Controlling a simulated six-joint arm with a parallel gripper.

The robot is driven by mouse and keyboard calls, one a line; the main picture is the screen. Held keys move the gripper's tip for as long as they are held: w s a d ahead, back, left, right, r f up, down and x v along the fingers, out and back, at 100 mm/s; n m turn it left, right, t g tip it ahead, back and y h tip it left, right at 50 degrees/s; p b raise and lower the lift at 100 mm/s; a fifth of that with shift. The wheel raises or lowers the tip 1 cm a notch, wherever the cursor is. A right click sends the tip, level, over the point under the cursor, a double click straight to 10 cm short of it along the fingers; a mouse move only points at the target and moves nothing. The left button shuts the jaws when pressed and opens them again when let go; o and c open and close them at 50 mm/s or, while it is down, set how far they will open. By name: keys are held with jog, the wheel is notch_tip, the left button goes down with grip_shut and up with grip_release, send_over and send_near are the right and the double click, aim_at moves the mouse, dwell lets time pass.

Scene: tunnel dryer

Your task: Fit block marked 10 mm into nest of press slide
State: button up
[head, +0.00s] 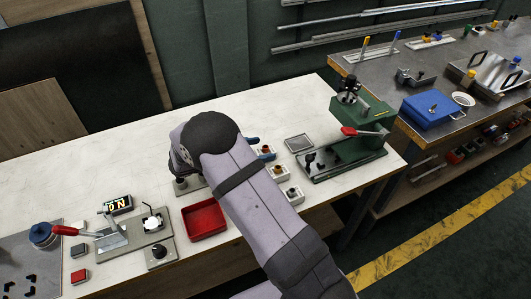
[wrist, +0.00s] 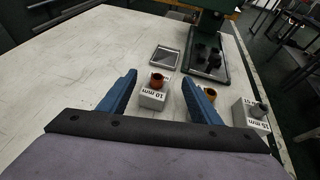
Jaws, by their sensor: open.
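The block marked 10 mm (wrist: 151,99) is a pale block with an orange-brown ring on top, standing upright on the table. In the wrist view it shows between the two blue fingers of my gripper (wrist: 160,78). The fingers are open with gaps on both sides, and nothing is held. In the head view my gripper (head: 262,148) is at the farthest block of the row, partly hidden by my arm. The green press (head: 368,138) stands to the right with a red-handled lever. At its foot is a dark slide plate (head: 316,172) with black fittings; I cannot make out the nest clearly.
Two more blocks stand close by: one with an orange ring (head: 278,172) and one marked 15 mm (wrist: 256,120). A flat grey tray (head: 298,142) lies between the blocks and the press. A red bin (head: 204,219) and lever fixture (head: 122,231) are left.

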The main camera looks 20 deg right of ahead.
aim_at(265, 148)
jog(key=shift+p+x, duration=0.3)
jog(key=shift+x, duration=1.4)
jog(key=shift+c, duration=0.6)
jog(key=c, duration=1.2)
